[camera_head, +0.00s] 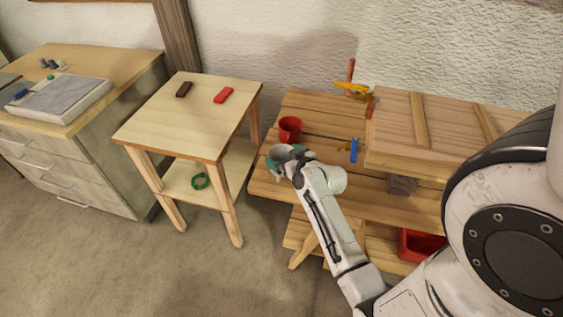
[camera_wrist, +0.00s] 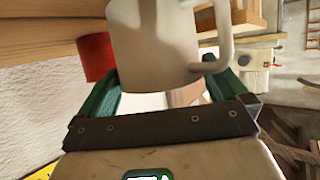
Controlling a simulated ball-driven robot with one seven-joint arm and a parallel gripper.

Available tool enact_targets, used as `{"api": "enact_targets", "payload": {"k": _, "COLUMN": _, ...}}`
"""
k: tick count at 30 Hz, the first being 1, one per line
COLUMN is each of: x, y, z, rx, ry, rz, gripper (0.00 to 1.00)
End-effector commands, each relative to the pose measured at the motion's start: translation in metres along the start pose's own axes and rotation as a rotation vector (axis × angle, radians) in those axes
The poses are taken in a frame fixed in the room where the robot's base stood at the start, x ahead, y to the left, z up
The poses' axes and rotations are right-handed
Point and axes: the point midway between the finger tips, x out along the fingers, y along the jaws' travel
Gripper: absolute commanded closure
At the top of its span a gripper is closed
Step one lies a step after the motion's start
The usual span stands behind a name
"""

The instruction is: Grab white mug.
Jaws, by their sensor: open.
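The white mug (camera_wrist: 152,48) fills the upper middle of the wrist view, with its handle on the right side. My gripper (camera_wrist: 162,82) has its two green fingers apart, one on each side of the mug's lower part in that view. Whether either finger touches it I cannot tell. In the head view my gripper (camera_head: 285,158) is at the left end of the wooden workbench (camera_head: 325,106). The mug (camera_head: 281,151) shows there as a small pale shape, mostly hidden by the gripper.
A red cup (camera_head: 290,130) stands close behind the mug; it also shows in the wrist view (camera_wrist: 95,56). A blue clamp (camera_head: 354,150) and a raised wooden box (camera_head: 400,125) are to the right. A small table (camera_head: 190,125) stands to the left.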

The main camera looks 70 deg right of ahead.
Motion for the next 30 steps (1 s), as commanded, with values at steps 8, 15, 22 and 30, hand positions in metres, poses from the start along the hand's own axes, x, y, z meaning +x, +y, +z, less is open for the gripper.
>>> {"api": "enact_targets", "payload": {"k": 8, "x": 0.0128, "y": -0.0004, "z": 0.0009, "rx": 0.0, "ry": -0.001, "rz": 0.0, "gripper": 0.0}}
{"api": "enact_targets", "payload": {"k": 15, "x": 0.0125, "y": -0.0003, "z": 0.0009, "rx": 0.0, "ry": 0.0, "rz": 0.0, "gripper": 0.11}}
{"api": "enact_targets", "payload": {"k": 22, "x": 0.0124, "y": -0.0003, "z": 0.0009, "rx": 0.0, "ry": -0.001, "rz": 0.0, "gripper": 0.33}}
{"api": "enact_targets", "payload": {"k": 30, "x": 0.0122, "y": -0.0002, "z": 0.0, "rx": 0.0, "ry": 0.001, "rz": 0.0, "gripper": 0.38}}
